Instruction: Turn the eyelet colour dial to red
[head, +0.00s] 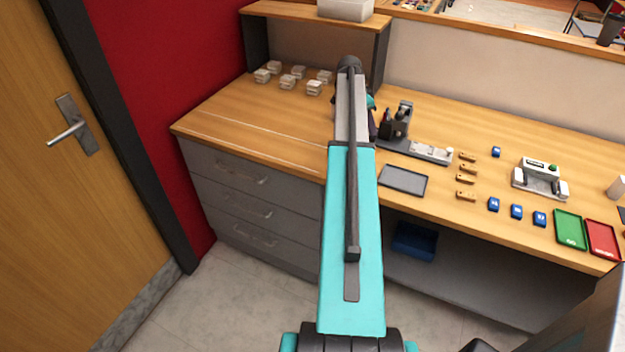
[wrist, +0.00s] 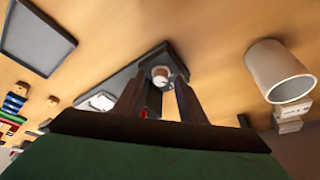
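My gripper (wrist: 158,88) points down at the counter in the wrist view, its two dark fingers apart. A small round pale knob (wrist: 160,75) on a dark base (wrist: 150,58) shows between and just beyond the fingertips. I cannot tell whether the fingers touch it, and no colour mark on it is readable. A small red patch (wrist: 145,113) shows low between the fingers. In the head view my arm hides the fingers and this knob. A dark upright device (head: 398,120) with a grey plate (head: 428,151) stands just right of my arm.
A white cup (wrist: 280,72) stands close to the right of my gripper in the wrist view. A dark grey tray (head: 403,180), wooden blocks (head: 467,180), blue tags (head: 516,211), and green (head: 569,229) and red (head: 602,239) trays lie to the right.

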